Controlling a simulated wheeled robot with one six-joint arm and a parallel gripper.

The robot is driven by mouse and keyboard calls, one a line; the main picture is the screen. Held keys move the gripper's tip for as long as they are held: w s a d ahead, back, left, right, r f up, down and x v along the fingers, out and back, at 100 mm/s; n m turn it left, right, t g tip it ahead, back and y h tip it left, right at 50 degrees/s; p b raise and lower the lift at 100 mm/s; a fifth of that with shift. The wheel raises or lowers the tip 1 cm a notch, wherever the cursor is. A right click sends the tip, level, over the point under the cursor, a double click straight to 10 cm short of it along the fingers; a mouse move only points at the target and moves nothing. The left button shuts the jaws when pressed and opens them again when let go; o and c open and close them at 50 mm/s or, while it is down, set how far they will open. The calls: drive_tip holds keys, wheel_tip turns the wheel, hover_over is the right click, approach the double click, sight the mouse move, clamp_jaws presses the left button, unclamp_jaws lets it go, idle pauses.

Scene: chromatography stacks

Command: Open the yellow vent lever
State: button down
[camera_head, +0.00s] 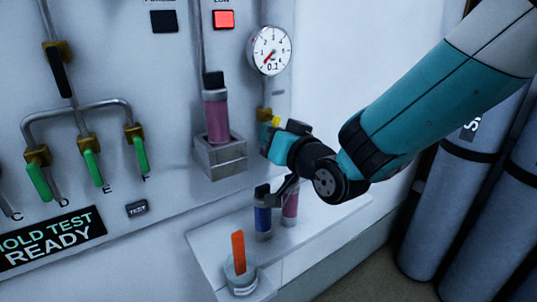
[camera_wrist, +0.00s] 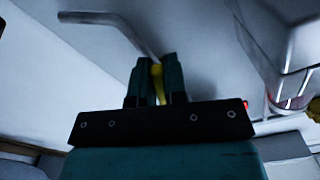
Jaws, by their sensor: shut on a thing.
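The yellow vent lever (camera_wrist: 158,84) sits between the two dark teal fingers of my gripper (camera_wrist: 157,72) in the wrist view. A small yellow part of the lever (camera_head: 276,122) also shows in the head view, just below the pressure gauge. My gripper (camera_head: 270,138) is shut on the lever, close against the panel. Most of the lever and its mount are hidden behind the fingers. A grey pipe (camera_wrist: 133,35) runs just beyond the fingertips in the wrist view.
The round gauge (camera_head: 269,50) is above my gripper. A pink column (camera_head: 216,118) stands in a grey holder to its left. Below, a ledge (camera_head: 212,242) holds a blue column (camera_head: 263,219), another pink column (camera_head: 290,205) and an orange-handled item (camera_head: 239,255). Grey cylinders (camera_head: 440,205) stand at right.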

drive_tip(key=shift+w+d+n+b, duration=0.2)
drive_tip(key=shift+d+n+b, duration=0.1)
drive_tip(key=shift+n+b, duration=0.9)
drive_tip(key=shift+w+d+n+b, duration=0.15)
drive_tip(key=shift+d+n+b, duration=0.1)
drive_tip(key=shift+n+b, duration=0.9)
drive_tip(key=c, duration=1.2)
unclamp_jaws()
drive_tip(key=shift+o, duration=0.2)
